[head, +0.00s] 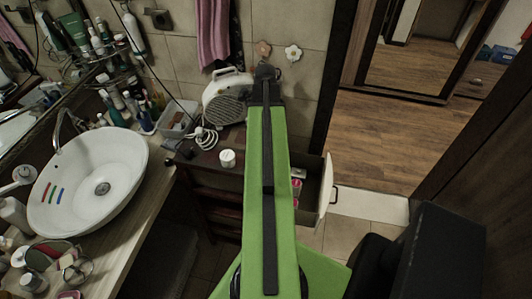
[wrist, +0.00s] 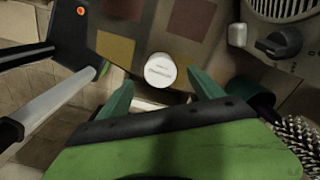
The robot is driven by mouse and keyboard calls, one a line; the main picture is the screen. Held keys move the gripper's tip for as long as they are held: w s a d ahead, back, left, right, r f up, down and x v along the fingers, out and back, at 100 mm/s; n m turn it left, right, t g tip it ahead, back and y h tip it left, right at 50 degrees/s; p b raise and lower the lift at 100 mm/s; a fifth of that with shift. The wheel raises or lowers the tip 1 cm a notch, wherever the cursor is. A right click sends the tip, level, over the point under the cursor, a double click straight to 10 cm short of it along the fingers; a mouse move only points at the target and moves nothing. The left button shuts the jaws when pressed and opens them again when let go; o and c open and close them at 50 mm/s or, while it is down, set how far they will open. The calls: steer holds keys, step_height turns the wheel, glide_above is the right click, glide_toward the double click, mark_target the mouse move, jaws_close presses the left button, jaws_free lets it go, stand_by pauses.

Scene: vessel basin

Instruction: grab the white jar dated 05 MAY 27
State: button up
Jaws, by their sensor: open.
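The white jar (head: 227,158) stands upright on the dark cabinet top, left of my arm in the head view. In the wrist view a round white jar (wrist: 160,70) shows from above, with small print on its lid that is too small to read. My gripper (wrist: 161,86) is open and empty, with one green finger on each side of the jar's near edge in that picture. I cannot tell the height gap between the fingertips and the jar. My arm hides the gripper in the head view.
A beige heater (head: 228,97) with a coiled white cord stands behind the jar. An open drawer (head: 313,190) with items juts out at the right. A white basin (head: 88,180) and bottles fill the left. Long dark and grey handles (wrist: 48,107) lie left in the wrist view.

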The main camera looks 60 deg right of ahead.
steer(key=f+b, duration=0.1)
steer(key=f, duration=0.1)
steer(key=f+b, duration=0.4)
steer(key=shift+s+d+f, duration=0.15)
steer(key=shift+s+f, duration=0.1)
steer(key=shift+r, duration=0.2)
steer(key=c, duration=1.5)
